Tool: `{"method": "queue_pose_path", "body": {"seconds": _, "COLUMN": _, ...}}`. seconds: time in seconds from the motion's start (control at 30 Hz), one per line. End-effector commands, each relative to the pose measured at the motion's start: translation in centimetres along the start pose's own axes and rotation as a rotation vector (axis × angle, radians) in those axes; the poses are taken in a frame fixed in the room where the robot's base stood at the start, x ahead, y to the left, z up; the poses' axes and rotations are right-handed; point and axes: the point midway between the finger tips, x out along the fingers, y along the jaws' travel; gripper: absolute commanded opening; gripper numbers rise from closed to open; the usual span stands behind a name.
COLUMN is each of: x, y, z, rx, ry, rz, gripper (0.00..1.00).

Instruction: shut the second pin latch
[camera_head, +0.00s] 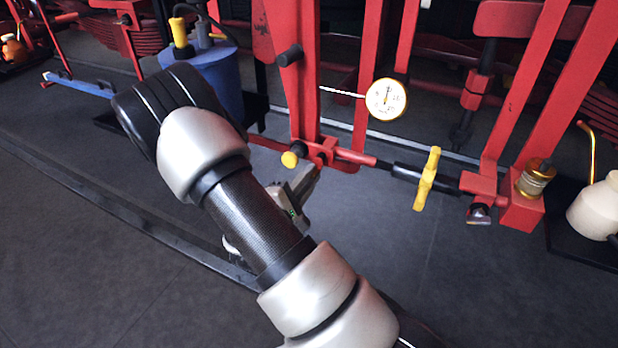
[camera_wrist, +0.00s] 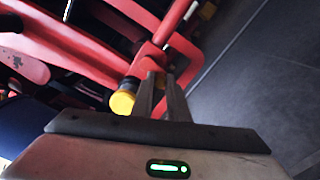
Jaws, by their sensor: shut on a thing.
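A red rod joint with a black pin and a yellow round knob (camera_head: 290,159) sits low on the red frame; I take it to be the pin latch. The knob also shows in the wrist view (camera_wrist: 123,101), left of my fingers. My gripper (camera_head: 308,178) is at this joint, just right of and below the knob. In the wrist view its two fingers (camera_wrist: 162,78) are close together, with the tips at a small red part (camera_wrist: 151,55) of the joint. They are shut on that part; their tips hide most of it. The knob itself is outside the fingers.
A black and red rod with a yellow turning piece (camera_head: 427,179) runs right to another red bracket (camera_head: 482,190). A round white gauge (camera_head: 386,99) is above. A blue drum (camera_head: 212,80) stands behind my arm. The dark floor in front is mostly clear.

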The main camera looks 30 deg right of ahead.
Motion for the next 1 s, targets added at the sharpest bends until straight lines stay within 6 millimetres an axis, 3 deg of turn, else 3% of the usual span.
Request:
{"method": "queue_pose_path", "body": {"seconds": 0.37, "x": 0.5, "y": 0.3, "z": 0.5, "rx": 0.004, "ry": -0.015, "rz": 0.007, "gripper": 0.00}}
{"method": "queue_pose_path", "body": {"seconds": 1.0, "x": 0.4, "y": 1.5, "z": -0.5, "rx": 0.006, "ry": -0.008, "rz": 0.016, "gripper": 0.00}}
